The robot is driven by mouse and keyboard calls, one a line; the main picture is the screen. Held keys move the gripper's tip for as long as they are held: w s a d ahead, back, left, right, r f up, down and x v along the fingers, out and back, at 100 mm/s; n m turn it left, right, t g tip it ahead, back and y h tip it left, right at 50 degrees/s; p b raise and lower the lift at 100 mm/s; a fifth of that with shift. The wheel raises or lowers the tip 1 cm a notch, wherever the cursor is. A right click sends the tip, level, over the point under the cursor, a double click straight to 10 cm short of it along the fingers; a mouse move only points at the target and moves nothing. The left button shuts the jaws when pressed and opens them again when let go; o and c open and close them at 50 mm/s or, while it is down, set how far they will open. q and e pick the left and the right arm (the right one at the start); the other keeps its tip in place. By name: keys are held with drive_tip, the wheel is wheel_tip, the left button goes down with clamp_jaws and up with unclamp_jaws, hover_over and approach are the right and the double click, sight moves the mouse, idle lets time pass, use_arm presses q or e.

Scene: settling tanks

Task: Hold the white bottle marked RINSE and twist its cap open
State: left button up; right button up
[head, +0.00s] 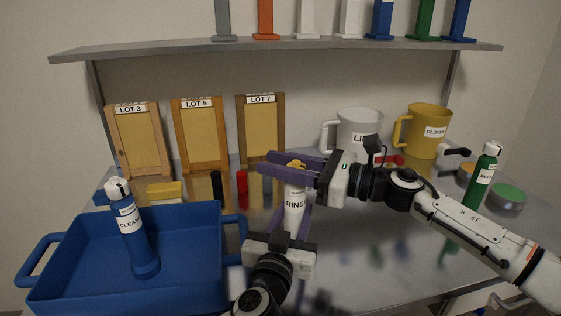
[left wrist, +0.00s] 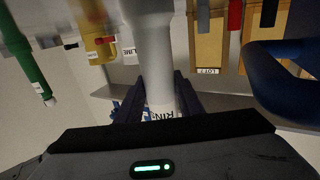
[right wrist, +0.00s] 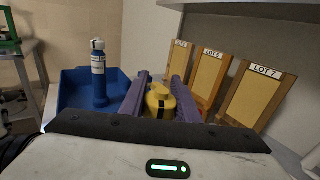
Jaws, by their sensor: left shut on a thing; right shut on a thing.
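The white bottle marked RINSE (head: 294,207) stands upright near the middle of the steel table. Its yellow cap (head: 296,164) is on top and also shows in the right wrist view (right wrist: 160,102). My left gripper (head: 291,222) is shut around the bottle's body from the front. The left wrist view shows the white bottle (left wrist: 155,60) between its fingers. My right gripper (head: 290,168) is above it, coming from the right, with its purple fingers shut on the yellow cap. The fingers hide part of the cap and the bottle's upper part.
A blue tray (head: 190,285) holding a blue bottle marked CLEAN (head: 131,228) is at left. Boards marked LOT (head: 201,135) stand behind. A white mug (head: 358,131), a yellow mug (head: 429,131) and a green bottle (head: 480,177) are at right. A shelf (head: 280,46) hangs above.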

drive_tip(key=shift+s+a+r+n+g+y, duration=0.1)
drive_tip(key=shift+s+n+g+y, duration=0.1)
drive_tip(key=shift+n+g, duration=0.7)
drive_tip(key=shift+s+d+f+n+g+y, duration=0.15)
drive_tip(key=shift+n+g, duration=0.35)
drive_tip(key=shift+g, duration=0.75)
drive_tip(key=shift+s+a+r+n+g+y, duration=0.2)
drive_tip(key=shift+n+g, duration=0.5)
drive_tip(key=shift+g, duration=0.35)
drive_tip(key=shift+s+n+g, duration=0.25)
drive_tip(key=shift+n+g, duration=0.15)
drive_tip(key=shift+g, duration=0.2)
drive_tip(key=o, duration=1.1)
drive_tip(key=shift+c, duration=0.2)
drive_tip(key=d, duration=0.7)
drive_tip(key=shift+w+d, duration=0.3)
drive_tip(key=shift+o, duration=0.3)
